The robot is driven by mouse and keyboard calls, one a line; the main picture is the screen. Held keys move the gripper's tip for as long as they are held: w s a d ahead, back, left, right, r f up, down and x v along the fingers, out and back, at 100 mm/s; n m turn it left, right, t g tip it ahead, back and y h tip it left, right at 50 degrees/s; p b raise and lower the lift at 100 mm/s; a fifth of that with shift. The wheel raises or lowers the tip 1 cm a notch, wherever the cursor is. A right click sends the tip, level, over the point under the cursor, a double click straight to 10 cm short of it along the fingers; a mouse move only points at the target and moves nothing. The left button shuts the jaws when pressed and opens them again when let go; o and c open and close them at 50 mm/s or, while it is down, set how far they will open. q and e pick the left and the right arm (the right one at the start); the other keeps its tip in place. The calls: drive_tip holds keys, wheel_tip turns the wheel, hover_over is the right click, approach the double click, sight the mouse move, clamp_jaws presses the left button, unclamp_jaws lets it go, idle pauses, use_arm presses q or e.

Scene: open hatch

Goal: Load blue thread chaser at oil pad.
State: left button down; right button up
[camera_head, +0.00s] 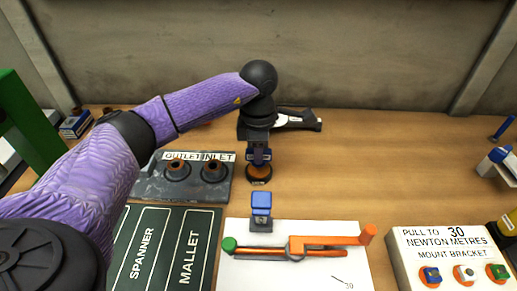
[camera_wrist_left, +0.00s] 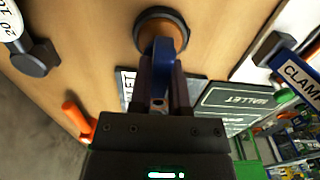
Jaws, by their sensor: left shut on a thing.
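My left gripper (camera_head: 259,148) points down over the middle of the wooden bench and is shut on a blue piece (camera_head: 260,156), which looks to be the blue thread chaser. In the left wrist view the blue piece (camera_wrist_left: 163,52) shows between the fingers of the left gripper (camera_wrist_left: 162,72). Right below it is a round brown pad with a dark rim (camera_head: 259,174), which looks to be the oil pad; it also shows in the left wrist view (camera_wrist_left: 160,20). I cannot tell whether the piece touches the pad. The piece's lower end is hidden. My right gripper is not in view.
A blue-topped block (camera_head: 261,202) stands in front of the pad, by a white board (camera_head: 330,277) with an orange lever (camera_head: 325,241). The outlet and inlet plate (camera_head: 151,186) lies left. A black tool (camera_head: 300,122) lies behind. A torque panel (camera_head: 414,258) stands front right; bench between is clear.

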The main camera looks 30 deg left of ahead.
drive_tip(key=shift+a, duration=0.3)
use_arm(q)
wheel_tip(320, 180, up, 7)
drive_tip(key=p, duration=0.5)
drive_tip(key=shift+r+p, duration=0.1)
drive_tip(key=shift+p, duration=0.3)
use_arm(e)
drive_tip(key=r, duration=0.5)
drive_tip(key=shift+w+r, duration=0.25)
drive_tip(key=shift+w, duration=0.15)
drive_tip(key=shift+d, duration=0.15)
